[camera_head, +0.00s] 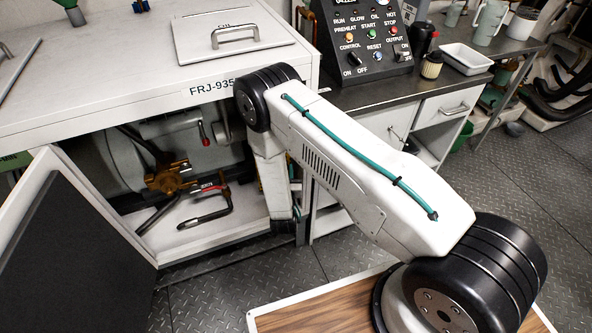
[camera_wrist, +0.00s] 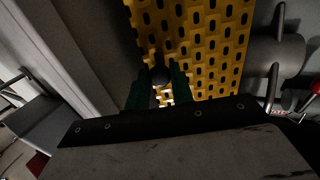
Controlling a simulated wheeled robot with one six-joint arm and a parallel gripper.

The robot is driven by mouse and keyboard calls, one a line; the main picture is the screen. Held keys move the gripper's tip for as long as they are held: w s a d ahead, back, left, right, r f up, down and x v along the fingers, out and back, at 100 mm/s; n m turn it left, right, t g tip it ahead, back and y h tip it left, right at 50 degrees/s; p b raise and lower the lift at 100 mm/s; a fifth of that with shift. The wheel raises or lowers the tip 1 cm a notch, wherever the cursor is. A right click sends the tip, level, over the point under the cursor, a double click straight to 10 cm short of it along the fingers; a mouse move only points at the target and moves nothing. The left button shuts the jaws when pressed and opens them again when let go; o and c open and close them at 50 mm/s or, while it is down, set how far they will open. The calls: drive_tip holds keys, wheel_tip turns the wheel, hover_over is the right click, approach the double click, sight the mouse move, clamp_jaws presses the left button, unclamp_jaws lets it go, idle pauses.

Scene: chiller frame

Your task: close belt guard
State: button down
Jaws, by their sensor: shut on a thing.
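The belt guard (camera_wrist: 205,40) is a yellow perforated panel in the upper middle of the wrist view. A dark round knob (camera_wrist: 160,75) stands at its near side. My gripper (camera_wrist: 159,88) has its two green fingers on either side of the knob and is shut on it. In the head view my arm reaches down into the right side of the open cabinet (camera_head: 215,247). The guard is mostly hidden behind my arm there, and the fingers cannot be made out.
A cabinet door (camera_head: 75,240) stands open at the lower left. A control panel (camera_head: 362,45) and a white tray (camera_head: 466,59) sit on the counter at right.

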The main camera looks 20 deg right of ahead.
idle(0.3)
drive_tip(key=c, duration=1.2)
unclamp_jaws()
drive_tip(key=v, duration=0.7)
drive_tip(key=shift+s, duration=0.35)
